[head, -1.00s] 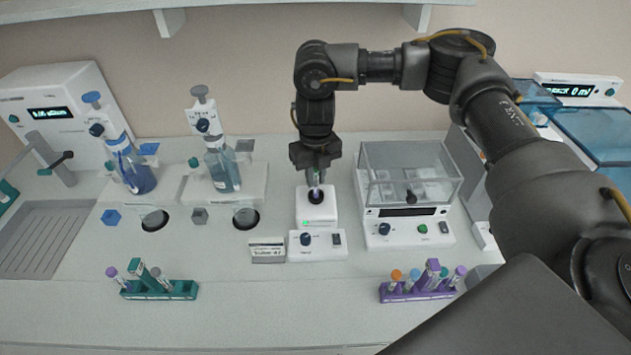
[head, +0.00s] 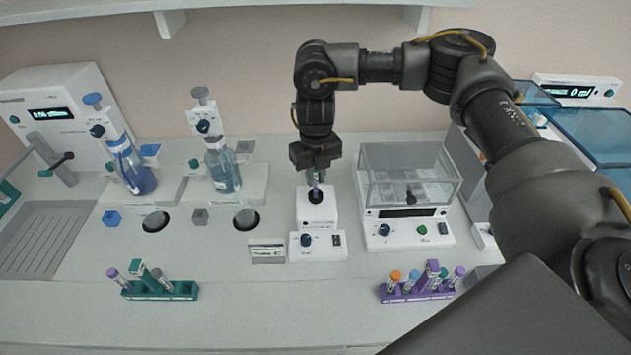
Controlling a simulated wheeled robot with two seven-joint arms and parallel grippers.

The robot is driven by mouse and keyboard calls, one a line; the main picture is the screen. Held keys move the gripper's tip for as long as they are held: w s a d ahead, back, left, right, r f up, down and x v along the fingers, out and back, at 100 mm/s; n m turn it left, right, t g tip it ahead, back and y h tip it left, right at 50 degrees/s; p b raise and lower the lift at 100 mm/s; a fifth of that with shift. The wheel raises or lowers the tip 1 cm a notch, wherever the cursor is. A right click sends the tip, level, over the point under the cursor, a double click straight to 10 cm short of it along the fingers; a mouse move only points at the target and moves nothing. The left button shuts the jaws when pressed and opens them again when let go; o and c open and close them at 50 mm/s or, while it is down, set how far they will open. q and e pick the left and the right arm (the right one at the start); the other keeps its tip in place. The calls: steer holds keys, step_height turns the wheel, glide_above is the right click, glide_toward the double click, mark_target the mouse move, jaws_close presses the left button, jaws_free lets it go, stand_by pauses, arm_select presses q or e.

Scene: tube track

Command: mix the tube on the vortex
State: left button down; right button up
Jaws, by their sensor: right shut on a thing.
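The vortex (head: 317,212) is a small white mixer with a black cup on top and a front panel with a dark knob. My right gripper (head: 317,176) points straight down above it, shut on a tube (head: 316,187) with a purplish upper part. The tube is upright and its lower end is at the black cup. The fingers hide much of the tube, so I cannot tell how deep it sits. My left gripper is not in view.
A green rack (head: 172,291) and a purple rack (head: 408,296) with capped tubes stand at the front. A clear-lidded balance (head: 408,228) stands right of the vortex. Two dispenser bottles (head: 222,170) (head: 135,172) stand left. The front bench middle is clear.

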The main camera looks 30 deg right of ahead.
steer(key=shift+r+p, duration=3.1)
steer(key=shift+r, duration=0.3)
steer(key=shift+f, duration=0.1)
